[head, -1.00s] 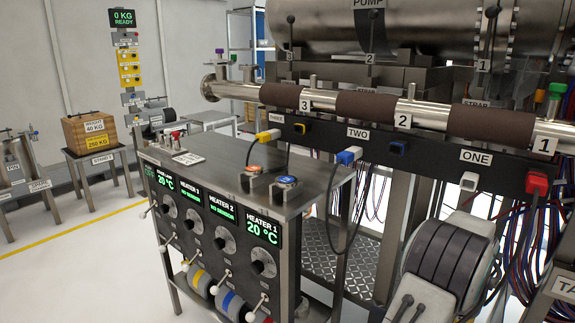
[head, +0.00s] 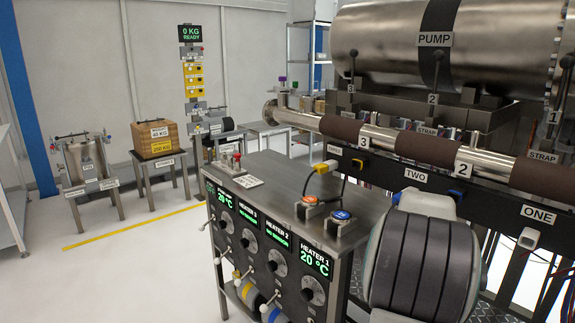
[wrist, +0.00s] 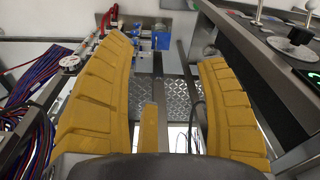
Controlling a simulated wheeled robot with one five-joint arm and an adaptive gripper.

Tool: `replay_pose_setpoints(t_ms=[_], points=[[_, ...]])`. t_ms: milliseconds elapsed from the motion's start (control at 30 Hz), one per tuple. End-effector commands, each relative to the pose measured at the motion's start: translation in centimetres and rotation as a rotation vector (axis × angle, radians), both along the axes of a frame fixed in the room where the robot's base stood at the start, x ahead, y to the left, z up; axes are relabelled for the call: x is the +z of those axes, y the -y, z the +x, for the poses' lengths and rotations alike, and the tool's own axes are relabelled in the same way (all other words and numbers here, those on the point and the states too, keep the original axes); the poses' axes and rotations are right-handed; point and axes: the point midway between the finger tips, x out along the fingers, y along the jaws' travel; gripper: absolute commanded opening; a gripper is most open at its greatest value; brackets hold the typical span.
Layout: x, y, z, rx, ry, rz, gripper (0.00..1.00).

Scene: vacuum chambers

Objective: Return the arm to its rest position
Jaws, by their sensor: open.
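My gripper (wrist: 170,85) shows in the wrist view, with its two yellow ribbed fingers spread wide apart and nothing between them. Beyond them are a metal tread-plate surface and the frame of the heater bench. In the head view a dark ribbed part of my arm (head: 422,262) stands at the lower right, in front of the pipe and the right end of the heater bench (head: 290,190). My gripper's fingers are out of the head view.
The heater bench's knob panel (wrist: 292,42) is close to the right finger. Bundled cables (wrist: 30,125) hang at the left of the wrist view. The pipe (head: 378,140) runs behind my arm.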

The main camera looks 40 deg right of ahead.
Motion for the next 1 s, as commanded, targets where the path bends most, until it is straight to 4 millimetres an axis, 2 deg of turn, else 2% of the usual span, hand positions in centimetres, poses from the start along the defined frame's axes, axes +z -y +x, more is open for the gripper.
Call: replay_pose_setpoints(t_ms=[33,200,333,500,600,700,800,1000], points=[[3.4,-2.7,2.0,0.085,0.008,-0.015,0.66],[9.0,-11.1,5.5,0.332,0.034,-0.050,0.66],[12.7,-17.5,6.4,0.523,0.060,-0.074,0.66],[16.4,-24.6,5.5,0.757,0.099,-0.098,0.66],[17.9,-27.8,4.3,0.876,0.121,-0.108,0.66],[18.9,-30.1,3.1,0.975,0.142,-0.114,0.66],[19.5,-31.7,2.0,1.052,0.157,-0.118,0.66],[19.9,-33.3,0.8,1.133,0.176,-0.122,0.66]])
